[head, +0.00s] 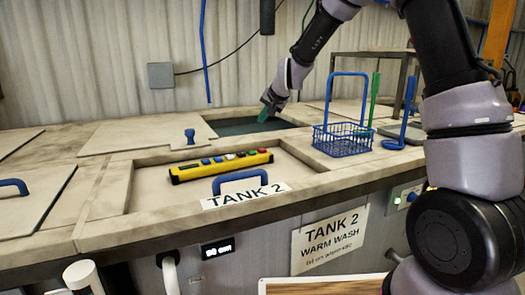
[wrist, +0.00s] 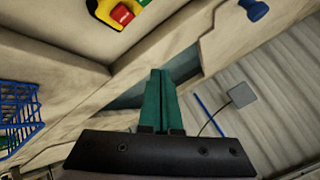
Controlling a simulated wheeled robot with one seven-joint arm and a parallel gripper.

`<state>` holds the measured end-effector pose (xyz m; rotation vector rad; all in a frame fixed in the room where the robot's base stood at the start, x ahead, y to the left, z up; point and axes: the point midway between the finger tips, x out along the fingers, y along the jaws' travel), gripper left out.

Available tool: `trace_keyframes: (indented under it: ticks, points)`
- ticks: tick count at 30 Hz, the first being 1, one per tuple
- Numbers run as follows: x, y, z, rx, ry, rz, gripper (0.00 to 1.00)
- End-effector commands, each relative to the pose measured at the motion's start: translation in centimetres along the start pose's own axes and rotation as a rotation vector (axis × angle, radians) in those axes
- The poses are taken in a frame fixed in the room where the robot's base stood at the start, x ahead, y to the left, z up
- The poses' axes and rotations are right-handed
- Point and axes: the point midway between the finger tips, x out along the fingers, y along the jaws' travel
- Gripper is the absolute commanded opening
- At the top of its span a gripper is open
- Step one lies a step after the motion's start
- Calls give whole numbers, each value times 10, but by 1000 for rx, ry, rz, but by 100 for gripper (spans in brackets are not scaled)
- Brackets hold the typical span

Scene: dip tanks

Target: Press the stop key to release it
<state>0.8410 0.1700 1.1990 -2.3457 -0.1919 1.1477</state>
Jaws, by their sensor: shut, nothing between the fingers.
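A yellow key box (head: 222,167) lies on the recessed lid of tank 2, with a row of coloured keys along its top. A red key (wrist: 122,14) shows near one end of the box in the wrist view, with a green key beside it. Which key is the stop key, and whether it is pressed in, I cannot read. My gripper (head: 268,101) has green fingers. They are shut together and empty, behind the key box in the head view, over or near the dark tank opening. The fingers (wrist: 162,74) are apart from the box.
A blue wire basket (head: 343,140) with a tall handle stands right of the box. A blue lid handle (head: 240,180) is in front of it, and a blue knob (head: 190,136) is behind left. The open tank (head: 235,127) lies behind.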

Motion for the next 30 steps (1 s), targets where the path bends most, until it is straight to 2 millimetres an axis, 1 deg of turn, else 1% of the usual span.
trace_keyframes:
  ticks: [5,18,24,30]
  points:
    - [10,8,7,2,-2,3,0]
    - [50,38,37,1,-2,3,0]
    - [59,43,43,1,-1,1,0]
    - [61,45,44,1,-1,0,0]
